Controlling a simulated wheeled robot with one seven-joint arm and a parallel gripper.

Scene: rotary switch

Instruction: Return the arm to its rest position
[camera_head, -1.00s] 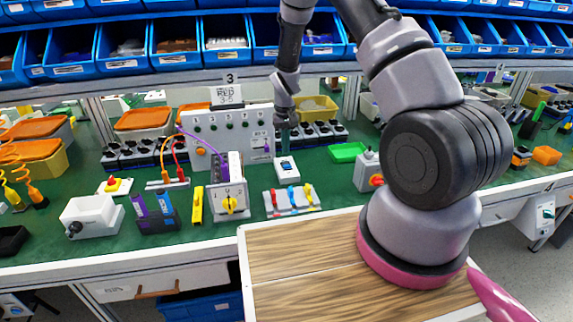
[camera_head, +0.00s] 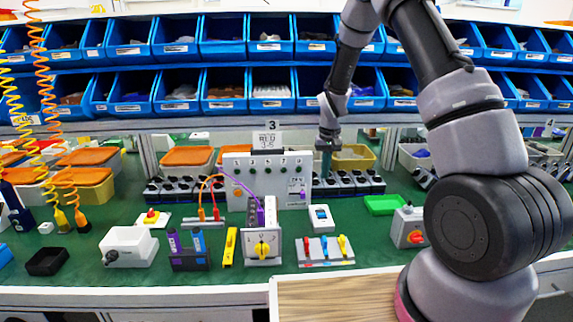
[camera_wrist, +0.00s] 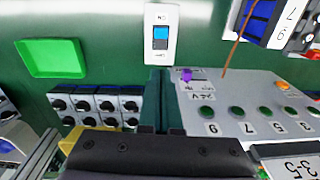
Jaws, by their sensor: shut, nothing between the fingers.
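My gripper (camera_head: 325,172) points down above the green bench, behind and above a white rocker switch (camera_head: 321,217) with a blue rocker; they are apart. In the wrist view the gripper's dark green fingers (camera_wrist: 160,88) are together with nothing between them, and the rocker switch (camera_wrist: 160,35) lies beyond the tips. My arm reaches in from the right of the head view, its elbow raised. The yellow rotary knob (camera_head: 263,249) on a white box stands left of the rocker switch. A grey box with a red rotary switch (camera_head: 415,237) stands to the right.
A control panel (camera_head: 267,175) with green buttons stands close left of my gripper. Black rotary switches (camera_head: 352,184) and a yellow bin (camera_head: 352,158) are behind it. A green tray (camera_head: 384,204) lies to the right. Shelves of blue bins (camera_head: 270,92) hang above the bench.

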